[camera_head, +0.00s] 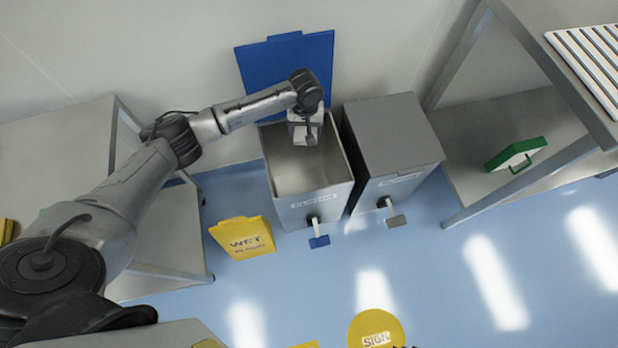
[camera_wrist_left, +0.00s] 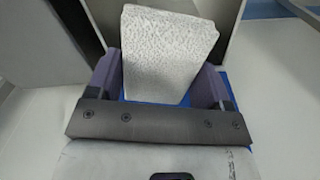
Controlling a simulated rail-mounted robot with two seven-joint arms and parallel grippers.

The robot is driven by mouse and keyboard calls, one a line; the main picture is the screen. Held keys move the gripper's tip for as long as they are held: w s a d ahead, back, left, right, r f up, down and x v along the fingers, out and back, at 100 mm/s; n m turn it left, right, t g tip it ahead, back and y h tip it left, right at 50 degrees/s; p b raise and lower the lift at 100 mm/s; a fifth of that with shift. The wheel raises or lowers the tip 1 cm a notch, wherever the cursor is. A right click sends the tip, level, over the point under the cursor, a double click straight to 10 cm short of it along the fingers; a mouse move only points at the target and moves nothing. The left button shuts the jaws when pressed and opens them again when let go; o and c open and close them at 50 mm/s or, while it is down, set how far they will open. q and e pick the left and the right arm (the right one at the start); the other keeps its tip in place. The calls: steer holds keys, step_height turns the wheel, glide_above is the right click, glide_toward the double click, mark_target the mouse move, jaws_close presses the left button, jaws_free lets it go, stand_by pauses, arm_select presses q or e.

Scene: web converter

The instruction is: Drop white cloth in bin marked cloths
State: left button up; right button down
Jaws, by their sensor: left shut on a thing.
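My left gripper (camera_head: 306,138) hangs over the mouth of an open grey bin (camera_head: 336,188), near its back edge. The bin's blue lid (camera_head: 258,65) is raised against the wall, and its front label is too blurred to read surely. In the left wrist view the gripper (camera_wrist_left: 165,85) is shut on the folded white cloth (camera_wrist_left: 165,50), which sticks up between the two fingers with a textured face. In the head view the cloth is small and hard to tell from the gripper. My right gripper is not in view.
A second bin (camera_head: 402,140) with a shut grey lid stands right beside the open one. A yellow wet-floor sign (camera_head: 243,237) stands in front on the left. A green case (camera_head: 515,155) lies on the right shelf. A round yellow sign (camera_head: 376,330) is at the bottom.

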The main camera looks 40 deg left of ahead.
mark_target(297, 128)
arm_select(q)
step_height(297, 128, down, 14)
steer(key=s+a+b, duration=0.1)
steer(key=a+b, duration=0.1)
steer(key=b, duration=0.8)
steer(key=shift+a+n, duration=0.3)
steer(key=shift+n, duration=0.1)
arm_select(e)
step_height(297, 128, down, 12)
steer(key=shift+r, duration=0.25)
arm_select(q)
steer(key=shift+s+r, duration=0.1)
steer(key=o, duration=0.9)
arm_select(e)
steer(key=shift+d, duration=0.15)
arm_select(q)
steer(key=shift+r, duration=0.1)
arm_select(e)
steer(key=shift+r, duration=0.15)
arm_select(q)
step_height(297, 128, up, 12)
steer(key=p, duration=0.7)
steer(key=shift+r+p, duration=0.35)
steer(key=shift+r, duration=0.45)
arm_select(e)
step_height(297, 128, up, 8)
